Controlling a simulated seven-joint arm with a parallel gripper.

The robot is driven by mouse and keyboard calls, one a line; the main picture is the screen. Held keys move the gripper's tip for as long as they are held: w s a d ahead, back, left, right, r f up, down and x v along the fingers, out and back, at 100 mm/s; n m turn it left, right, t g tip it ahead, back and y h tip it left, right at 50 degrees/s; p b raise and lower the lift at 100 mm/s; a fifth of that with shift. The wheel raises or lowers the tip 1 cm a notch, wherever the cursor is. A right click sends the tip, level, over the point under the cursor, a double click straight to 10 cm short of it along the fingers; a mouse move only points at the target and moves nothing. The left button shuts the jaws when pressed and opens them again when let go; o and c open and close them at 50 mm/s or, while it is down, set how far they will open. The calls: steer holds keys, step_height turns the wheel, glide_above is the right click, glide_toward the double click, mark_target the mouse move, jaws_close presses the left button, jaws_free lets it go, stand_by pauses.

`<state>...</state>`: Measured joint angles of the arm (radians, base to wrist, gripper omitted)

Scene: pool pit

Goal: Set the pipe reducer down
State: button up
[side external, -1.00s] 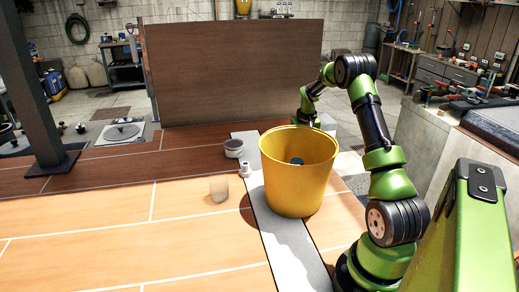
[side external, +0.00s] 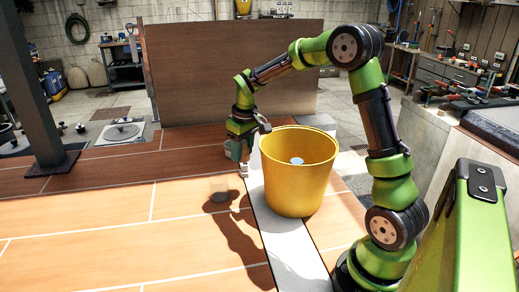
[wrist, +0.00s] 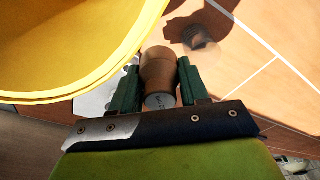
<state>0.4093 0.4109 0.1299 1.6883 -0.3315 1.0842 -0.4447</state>
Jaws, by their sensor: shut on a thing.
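The pipe reducer (wrist: 158,72) sits between my gripper's two green fingers in the wrist view, a stepped round piece that looks brownish in the shade. My gripper (side external: 238,152) is shut on it, pointing down just left of the yellow bucket (side external: 295,185). In the side view the fingers mostly hide the reducer, and I cannot tell whether it touches the surface below. The bucket's rim also shows close to the fingers in the wrist view (wrist: 120,75).
A small translucent cup (side external: 219,197) stands on the wooden floor in the arm's shadow. A grey strip (side external: 285,245) runs under the bucket. A small pale-blue thing (side external: 297,161) shows inside the bucket. A brown panel (side external: 235,70) stands behind. The floor at front left is clear.

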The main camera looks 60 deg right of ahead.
steer(key=s+a+n, duration=0.2)
steer(key=a+n, duration=0.1)
steer(key=a, duration=0.6)
steer(key=n+y, duration=0.1)
steer(key=n, duration=0.4)
glide_above(233, 240)
step_height(233, 240, down, 4)
steer(key=shift+n, duration=0.5)
steer(key=f, duration=0.4)
steer(key=shift+s, duration=0.25)
steer(key=shift+f, duration=2.1)
steer(key=shift+f, duration=0.15)
steer(key=o, duration=1.1)
